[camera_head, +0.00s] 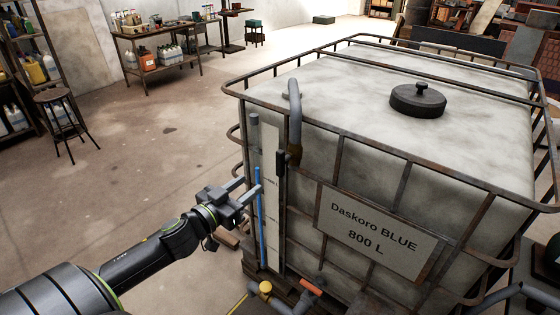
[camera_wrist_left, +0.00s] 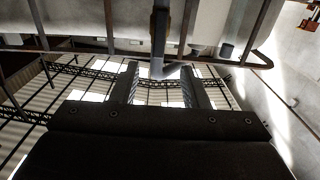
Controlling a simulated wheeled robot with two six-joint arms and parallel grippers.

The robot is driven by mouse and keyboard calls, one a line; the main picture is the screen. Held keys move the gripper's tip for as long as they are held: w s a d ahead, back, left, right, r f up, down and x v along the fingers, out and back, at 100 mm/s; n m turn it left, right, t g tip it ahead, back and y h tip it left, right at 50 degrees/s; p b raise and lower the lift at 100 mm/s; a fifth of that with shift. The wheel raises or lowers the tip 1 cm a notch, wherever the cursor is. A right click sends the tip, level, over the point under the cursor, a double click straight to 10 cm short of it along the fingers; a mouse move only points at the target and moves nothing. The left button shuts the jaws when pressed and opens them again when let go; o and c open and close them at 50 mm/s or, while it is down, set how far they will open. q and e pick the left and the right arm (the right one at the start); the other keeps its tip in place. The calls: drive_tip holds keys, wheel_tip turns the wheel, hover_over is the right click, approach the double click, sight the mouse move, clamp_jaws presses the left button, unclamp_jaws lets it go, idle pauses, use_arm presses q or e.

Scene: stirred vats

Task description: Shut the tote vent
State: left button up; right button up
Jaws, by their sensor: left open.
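The tote (camera_head: 470,140) is a large pale, stained tank in a rusty cage, with a sign reading "Daskoro BLUE 800 L". A grey bent pipe (camera_head: 295,110) at its near left top corner runs down to a brass fitting (camera_head: 294,153), with a dark upright handle (camera_head: 280,163) beside it. I cannot tell for sure which part is the vent. A black knobbed lid (camera_head: 418,99) sits on top. My left gripper (camera_head: 248,187) is open and empty, below and left of the handle, near the blue level tube (camera_head: 260,215). Its fingers also show in the wrist view (camera_wrist_left: 159,72). My right gripper is not seen.
Cage bars surround the tote's side close to my left gripper. An orange-handled valve (camera_head: 311,286) and a yellow fitting (camera_head: 265,287) are low at the tote's front. A stool (camera_head: 60,120) and a bench (camera_head: 165,50) stand far left. The floor between is clear.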

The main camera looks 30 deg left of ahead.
sight(278, 163)
use_arm(q)
drive_tip(key=w, duration=0.9)
drive_tip(key=w+d+b, duration=0.1)
drive_tip(key=w, duration=0.3)
drive_tip(key=shift+w, duration=0.4)
drive_tip(key=shift+c, duration=0.5)
clamp_jaws()
